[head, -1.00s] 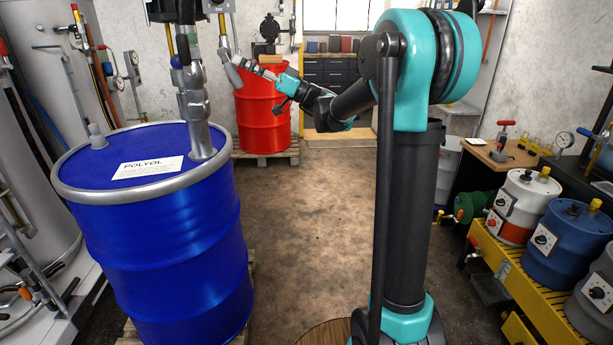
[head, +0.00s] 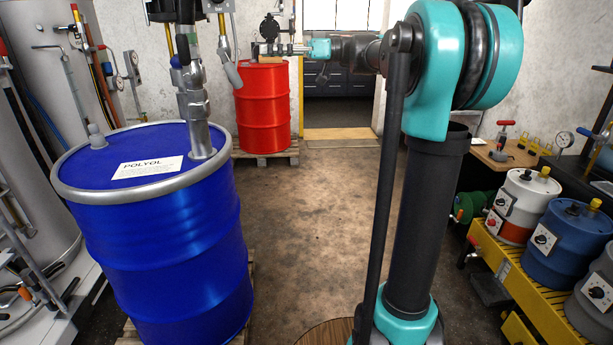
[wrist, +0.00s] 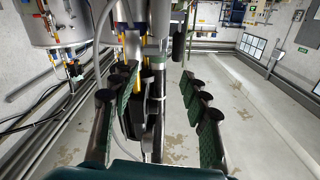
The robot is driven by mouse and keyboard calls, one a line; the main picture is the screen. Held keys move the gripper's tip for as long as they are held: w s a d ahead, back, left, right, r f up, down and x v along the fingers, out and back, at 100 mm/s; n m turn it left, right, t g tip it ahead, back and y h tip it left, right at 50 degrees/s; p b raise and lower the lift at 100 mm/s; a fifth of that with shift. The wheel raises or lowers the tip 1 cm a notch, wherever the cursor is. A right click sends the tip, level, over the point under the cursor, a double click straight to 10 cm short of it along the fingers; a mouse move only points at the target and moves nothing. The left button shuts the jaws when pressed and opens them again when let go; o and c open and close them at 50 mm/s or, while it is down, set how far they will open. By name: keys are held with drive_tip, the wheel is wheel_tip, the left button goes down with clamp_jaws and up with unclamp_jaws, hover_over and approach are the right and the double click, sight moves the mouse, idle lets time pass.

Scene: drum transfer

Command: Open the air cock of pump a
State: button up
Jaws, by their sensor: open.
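My gripper (head: 268,50) is at the far end of my outstretched arm, in front of the pump gear above the red drum (head: 263,108). In the wrist view my gripper (wrist: 160,88) is open, with green-padded fingers spread left and right. Metal pump pipes (wrist: 132,45) with yellow parts rise ahead, between and beyond the fingers. A dark fitting stands close to the left finger; I cannot tell if they touch. A round black pump part (head: 270,28) shows above the red drum in the head view. I cannot make out which part is the air cock, nor any pump label.
A blue drum (head: 150,240) labelled POLYOL stands near left with a metal pump tube (head: 195,105) in its top. Small containers (head: 570,238) stand on a yellow rack at right. Hoses and pipes line the left wall. The middle floor (head: 310,220) is clear.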

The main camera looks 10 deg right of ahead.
sight(230, 69)
drive_tip(key=d, duration=1.1)
drive_tip(key=s+a+f+m+h, duration=0.1)
drive_tip(key=s+f+m+h, duration=0.2)
drive_tip(key=f, duration=0.7)
drive_tip(key=s+a+f+m+t+h, duration=0.1)
drive_tip(key=s+f+m+h, duration=0.2)
drive_tip(key=f, duration=0.7)
drive_tip(key=s+a+f+m+h, duration=0.1)
drive_tip(key=s+f+m+h, duration=0.2)
drive_tip(key=s+f, duration=0.3)
wheel_tip(230, 69, down, 5)
drive_tip(key=shift+f+m, duration=0.1)
drive_tip(key=shift+m, duration=0.2)
